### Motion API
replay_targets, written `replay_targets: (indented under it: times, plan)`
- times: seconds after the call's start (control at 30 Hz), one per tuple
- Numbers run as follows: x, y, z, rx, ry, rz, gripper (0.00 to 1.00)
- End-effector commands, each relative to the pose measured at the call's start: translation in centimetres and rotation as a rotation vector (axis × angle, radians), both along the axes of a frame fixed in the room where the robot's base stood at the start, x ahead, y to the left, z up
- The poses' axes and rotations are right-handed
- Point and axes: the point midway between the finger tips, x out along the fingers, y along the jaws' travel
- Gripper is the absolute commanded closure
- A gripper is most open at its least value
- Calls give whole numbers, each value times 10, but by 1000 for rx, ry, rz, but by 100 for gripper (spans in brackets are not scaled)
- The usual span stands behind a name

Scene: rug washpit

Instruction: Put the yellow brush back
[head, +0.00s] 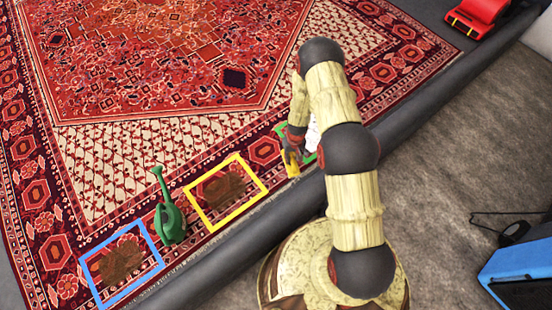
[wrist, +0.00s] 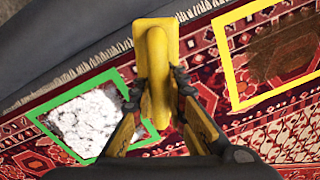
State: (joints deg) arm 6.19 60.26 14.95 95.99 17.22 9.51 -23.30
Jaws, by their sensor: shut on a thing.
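The yellow brush (wrist: 155,45) is in my gripper (wrist: 157,84). The fingers close on its raised handle from both sides in the wrist view, and its long flat block faces away from me. In the head view the brush (head: 291,164) shows small below my wrist, beside the green frame. My arm hides part of that area. Whether the brush touches the rug, I cannot tell.
On the patterned rug (head: 160,95) lie a green frame (wrist: 52,138) around a white patch, a yellow frame (head: 199,213) and a blue frame (head: 128,296), both around brown stains. A dark rim (head: 250,255) edges the rug.

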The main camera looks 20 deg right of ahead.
Motion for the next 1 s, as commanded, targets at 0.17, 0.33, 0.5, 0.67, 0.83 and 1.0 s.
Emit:
replay_targets:
  times: [0.17,0.33,0.5,0.67,0.83,1.0]
  plan:
    - [36,19,-22,0,-1,3,100]
    - [60,32,-51,0,1,1,100]
    - [77,40,-71,0,0,-1,100]
    - [82,43,-76,0,-1,-1,100]
    - [85,45,-95,0,1,-1,100]
    - [86,45,-113,0,0,-2,100]
